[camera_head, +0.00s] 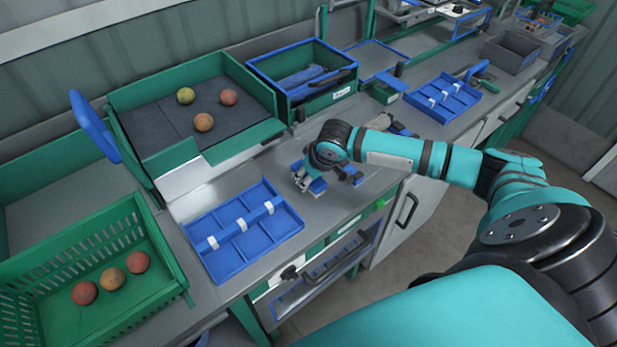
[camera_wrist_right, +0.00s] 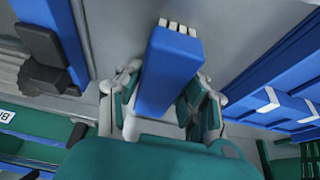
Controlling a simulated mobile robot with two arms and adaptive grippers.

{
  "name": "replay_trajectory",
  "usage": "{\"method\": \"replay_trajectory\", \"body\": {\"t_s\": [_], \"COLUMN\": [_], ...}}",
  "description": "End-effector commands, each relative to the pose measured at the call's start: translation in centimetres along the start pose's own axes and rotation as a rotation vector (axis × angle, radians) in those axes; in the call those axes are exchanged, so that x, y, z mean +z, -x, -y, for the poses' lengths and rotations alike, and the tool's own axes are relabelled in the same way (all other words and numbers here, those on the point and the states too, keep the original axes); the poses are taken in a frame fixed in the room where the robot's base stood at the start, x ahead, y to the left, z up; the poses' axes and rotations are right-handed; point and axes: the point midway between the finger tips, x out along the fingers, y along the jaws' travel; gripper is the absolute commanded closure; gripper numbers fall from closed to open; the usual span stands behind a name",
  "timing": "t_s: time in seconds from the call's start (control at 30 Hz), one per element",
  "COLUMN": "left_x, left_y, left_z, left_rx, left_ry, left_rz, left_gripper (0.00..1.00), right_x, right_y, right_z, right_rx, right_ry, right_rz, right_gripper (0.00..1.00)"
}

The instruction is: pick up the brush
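A blue block with a row of white tufts at one end, which looks like the brush (camera_wrist_right: 170,70), is between the two fingers of my right gripper (camera_wrist_right: 160,98) in the wrist view. My left gripper is not in view.
A blue divided tray (camera_head: 232,258) is left of the gripper, another blue tray (camera_head: 430,112) right. Behind are a green-blue crate (camera_head: 262,88) and a green sorting bin (camera_head: 120,98) with tomatoes. A green crate (camera_head: 165,268) holds tomatoes. Some grey worktop (camera_head: 345,205) is bare.

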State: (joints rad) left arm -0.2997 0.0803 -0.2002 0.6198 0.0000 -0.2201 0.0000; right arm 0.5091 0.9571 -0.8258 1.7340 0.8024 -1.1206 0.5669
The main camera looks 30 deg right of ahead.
Motion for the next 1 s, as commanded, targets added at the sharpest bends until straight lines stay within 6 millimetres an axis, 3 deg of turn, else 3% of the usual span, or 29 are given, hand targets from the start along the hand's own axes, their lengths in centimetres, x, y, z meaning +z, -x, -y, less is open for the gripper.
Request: {"method": "replay_trajectory", "body": {"t_s": [0.03,0.2,0.6,0.87,1.0], "left_x": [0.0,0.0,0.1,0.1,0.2], "left_y": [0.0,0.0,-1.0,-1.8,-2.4], "left_z": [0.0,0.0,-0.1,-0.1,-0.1], "left_rx": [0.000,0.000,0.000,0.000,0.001], "left_ry": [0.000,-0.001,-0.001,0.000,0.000], "left_rz": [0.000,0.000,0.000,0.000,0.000], "left_gripper": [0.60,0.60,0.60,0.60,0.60], "right_x": [0.1,0.1,0.0,-1.5,1.2], "right_y": [-0.1,0.0,0.2,3.5,4.8], "right_z": [-0.1,-0.1,-0.1,-0.1,-1.2], "right_rx": [0.001,0.002,0.004,0.002,0.006], "right_ry": [0.000,0.000,0.002,0.000,0.003], "right_rz": [0.002,0.002,0.001,-0.002,0.006], "right_gripper": [0.78,0.96,0.96,0.96,0.96]}}
